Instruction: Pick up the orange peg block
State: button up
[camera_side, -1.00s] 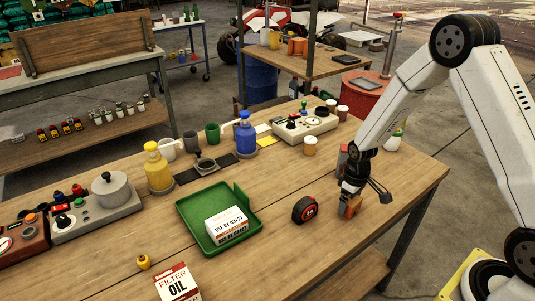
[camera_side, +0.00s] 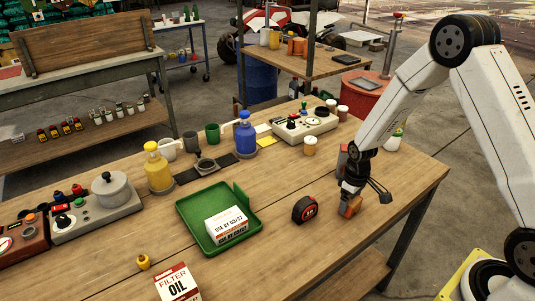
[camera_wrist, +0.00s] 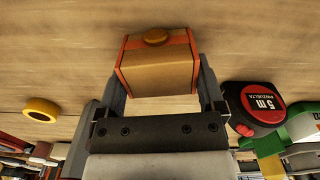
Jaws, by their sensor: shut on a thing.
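The orange peg block (camera_wrist: 157,66) is a small tan block with orange edges and a round orange knob on its face. My gripper (camera_wrist: 160,84) is shut on it, one finger on either side, in the wrist view. In the side view the block (camera_side: 349,207) is low at the table top under my gripper (camera_side: 349,195), which partly hides it. I cannot tell whether it touches the table.
A red and black tape measure (camera_side: 305,209) stands just left of the block. A green tray (camera_side: 196,235) holding a white carton (camera_side: 226,227) lies further left. A jar (camera_side: 310,146) and a control box (camera_side: 318,127) stand behind. The near right table corner is clear.

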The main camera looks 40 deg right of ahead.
jog(key=shift+r, duration=0.2)
jog(key=shift+r, duration=0.9)
jog(key=s+a+r, duration=0.2)
jog(key=s+r, duration=0.8)
jog(key=s, duration=0.3)
jog(key=shift+s+a+r, duration=0.2)
jog(key=shift+s+r, duration=0.15)
jog(key=shift+s, duration=0.05)
jog(key=shift+w, duration=0.1)
